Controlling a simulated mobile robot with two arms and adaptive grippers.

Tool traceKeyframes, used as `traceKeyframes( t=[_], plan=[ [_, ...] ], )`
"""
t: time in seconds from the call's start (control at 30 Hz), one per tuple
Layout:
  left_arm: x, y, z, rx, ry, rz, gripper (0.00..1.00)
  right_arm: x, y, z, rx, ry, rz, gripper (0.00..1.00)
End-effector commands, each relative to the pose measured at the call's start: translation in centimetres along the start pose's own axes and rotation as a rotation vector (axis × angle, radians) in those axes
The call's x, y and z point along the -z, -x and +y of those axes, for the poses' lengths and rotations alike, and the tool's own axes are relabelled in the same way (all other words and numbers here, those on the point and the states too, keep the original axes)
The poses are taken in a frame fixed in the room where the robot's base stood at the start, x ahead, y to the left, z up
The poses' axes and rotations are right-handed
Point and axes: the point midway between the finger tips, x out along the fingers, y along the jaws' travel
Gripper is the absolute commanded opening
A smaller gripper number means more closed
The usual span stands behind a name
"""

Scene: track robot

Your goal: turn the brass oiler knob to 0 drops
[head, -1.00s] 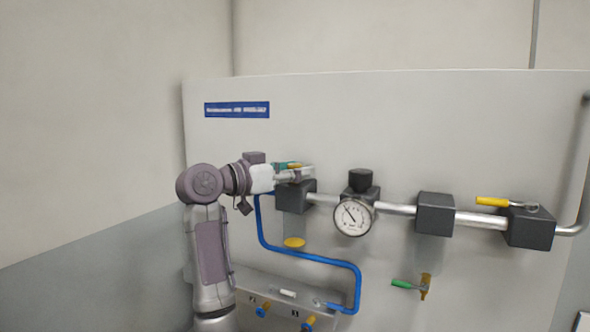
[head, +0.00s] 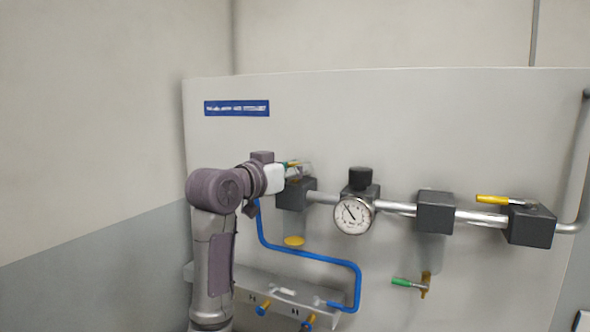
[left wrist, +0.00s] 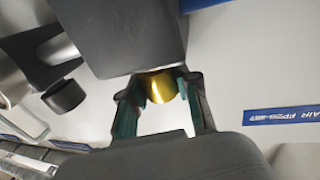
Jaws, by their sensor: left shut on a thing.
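The brass oiler knob (left wrist: 161,86) shows as a gold cylinder against a dark block (left wrist: 130,35) in the left wrist view. My left gripper (left wrist: 160,90) has its green-lined fingers on either side of the knob and is shut on it. In the head view, my left gripper (head: 299,168) is just above the leftmost dark block (head: 296,194) on the pipe, and the knob is mostly hidden by the fingers. A yellow piece (head: 294,241) shows below that block. The knob's drop marks are not readable. My right gripper is not in view.
A pressure gauge (head: 352,216) with a black knob (head: 360,178) stands right of my gripper. A blue hose (head: 310,258) runs below. Further right are a yellow handle (head: 492,199) and a green-handled valve (head: 402,282).

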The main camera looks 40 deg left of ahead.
Motion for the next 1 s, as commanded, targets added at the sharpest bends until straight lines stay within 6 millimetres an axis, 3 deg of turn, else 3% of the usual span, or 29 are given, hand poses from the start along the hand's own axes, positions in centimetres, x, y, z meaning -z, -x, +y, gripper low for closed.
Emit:
traceKeyframes(
  t=[0.5,1.0],
  plan=[
    [0.2,0.0,0.1,0.331,-0.002,-0.006,0.00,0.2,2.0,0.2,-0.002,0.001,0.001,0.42],
    [0.1,0.0,0.0,0.398,-0.001,-0.007,0.00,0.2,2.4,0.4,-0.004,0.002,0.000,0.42]
  ],
)
